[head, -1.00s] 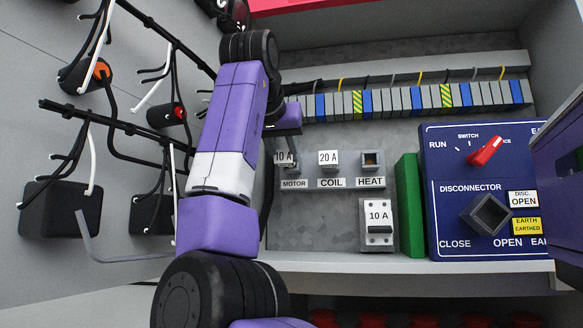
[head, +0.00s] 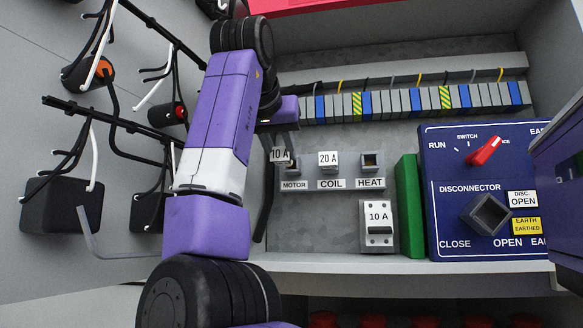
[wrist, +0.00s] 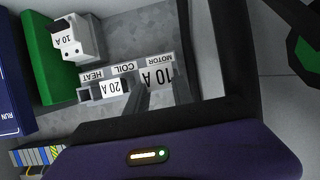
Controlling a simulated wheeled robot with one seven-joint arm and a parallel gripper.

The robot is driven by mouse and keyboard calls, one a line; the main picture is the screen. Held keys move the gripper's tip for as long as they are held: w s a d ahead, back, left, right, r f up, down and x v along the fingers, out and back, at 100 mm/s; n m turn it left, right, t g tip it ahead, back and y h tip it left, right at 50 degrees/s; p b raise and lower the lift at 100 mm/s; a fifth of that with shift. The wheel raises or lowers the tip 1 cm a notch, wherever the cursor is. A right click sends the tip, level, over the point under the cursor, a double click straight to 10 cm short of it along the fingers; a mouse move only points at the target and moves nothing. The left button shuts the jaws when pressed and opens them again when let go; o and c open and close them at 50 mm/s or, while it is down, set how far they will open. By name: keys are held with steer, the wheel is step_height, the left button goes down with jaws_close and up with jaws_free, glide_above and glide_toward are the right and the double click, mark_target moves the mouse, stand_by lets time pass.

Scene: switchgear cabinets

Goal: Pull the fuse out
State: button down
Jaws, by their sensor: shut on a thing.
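The white 10 A fuse (head: 280,155) is above the MOTOR label (head: 294,185) at the left end of the fuse row in the head view. It sits slightly tilted and a little up and left of the MOTOR position. My gripper (head: 288,146) is at it, partly hidden by my arm. In the wrist view the 10 A face (wrist: 157,77) shows large between the two dark fingers of my gripper (wrist: 163,92), which are shut on it. How far the fuse is clear of its socket is hard to tell.
The 20 A fuse (head: 328,159) sits at COIL, right beside it. The HEAT socket (head: 371,161) is empty. A 10 A breaker (head: 378,226), a green block (head: 409,205) and a blue disconnector panel (head: 485,190) stand to the right. A terminal strip (head: 405,101) runs above.

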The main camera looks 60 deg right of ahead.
steer(key=shift+s+a+b, duration=0.2)
steer(key=shift+s+a, duration=0.15)
steer(key=shift+a, duration=0.6)
steer(key=shift+s+a+b, duration=0.25)
steer(key=shift+s+a, duration=0.05)
steer(key=shift+a, duration=0.65)
steer(key=shift+s+a+b, duration=0.2)
steer(key=shift+s+a, duration=0.15)
steer(key=shift+a, duration=0.6)
